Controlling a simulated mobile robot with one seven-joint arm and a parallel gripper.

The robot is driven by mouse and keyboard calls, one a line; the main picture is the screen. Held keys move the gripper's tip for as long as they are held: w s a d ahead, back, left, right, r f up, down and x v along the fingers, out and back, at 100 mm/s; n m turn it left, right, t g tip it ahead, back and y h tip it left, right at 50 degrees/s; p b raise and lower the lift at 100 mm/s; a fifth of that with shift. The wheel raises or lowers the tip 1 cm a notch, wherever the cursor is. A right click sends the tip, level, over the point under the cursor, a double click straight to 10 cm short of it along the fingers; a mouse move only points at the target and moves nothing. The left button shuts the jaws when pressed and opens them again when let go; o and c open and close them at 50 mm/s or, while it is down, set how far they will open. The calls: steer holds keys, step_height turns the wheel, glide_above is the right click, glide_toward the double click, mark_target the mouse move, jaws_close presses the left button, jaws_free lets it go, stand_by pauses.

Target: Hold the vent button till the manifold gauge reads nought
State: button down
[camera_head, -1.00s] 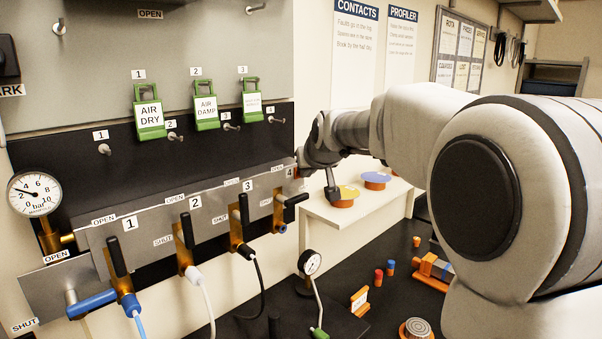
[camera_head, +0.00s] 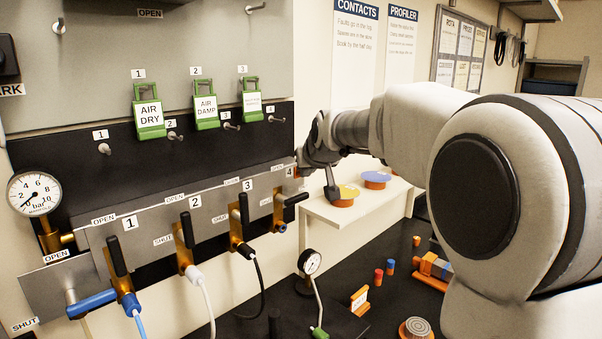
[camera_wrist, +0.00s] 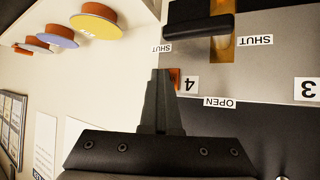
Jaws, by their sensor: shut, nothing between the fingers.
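The manifold gauge (camera_head: 35,193) is a round white dial at the left end of the manifold in the head view. Its needle points down-left, at or very near nought. The vent button is a small red-orange piece (camera_wrist: 175,78) on the manifold's end beside the "4" label, and its edge also shows in the head view (camera_head: 297,171). My gripper (camera_wrist: 161,73) is shut and empty, its fingertips right beside the button and seemingly against it. The fingers partly cover the button, so how far it is pressed cannot be seen.
The manifold (camera_head: 150,222) carries several black-levered valves with hoses; the fourth lever (camera_head: 296,199) is close to my gripper. Green tags (camera_head: 149,112) hang above. A white shelf (camera_head: 345,218) with coloured round pads lies to the right. A smaller gauge (camera_head: 310,262) stands on the black bench.

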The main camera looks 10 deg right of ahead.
stand_by(0.7)
steer(key=shift+s+d+b, duration=0.5)
steer(key=shift+s+b, duration=0.1)
steer(key=shift+s, duration=0.1)
steer(key=shift+s+d+b, duration=0.75)
steer(key=shift+s+b, duration=0.15)
steer(key=shift+s, duration=0.1)
steer(key=shift+s+d+b, duration=0.7)
steer(key=shift+s+b, duration=0.2)
steer(key=shift+s, duration=0.1)
steer(key=s+f+g, duration=0.1)
steer(key=s+f, duration=0.4)
steer(key=s, duration=0.6)
steer(key=s+f+g, duration=0.2)
steer(key=s+f, duration=0.3)
steer(key=s, duration=0.6)
steer(key=s+f+m+g+h, duration=0.1)
steer(key=s+f, duration=0.4)
steer(key=s, duration=0.6)
steer(key=shift+s+a+f+g, duration=0.4)
steer(key=shift+g, duration=0.2)
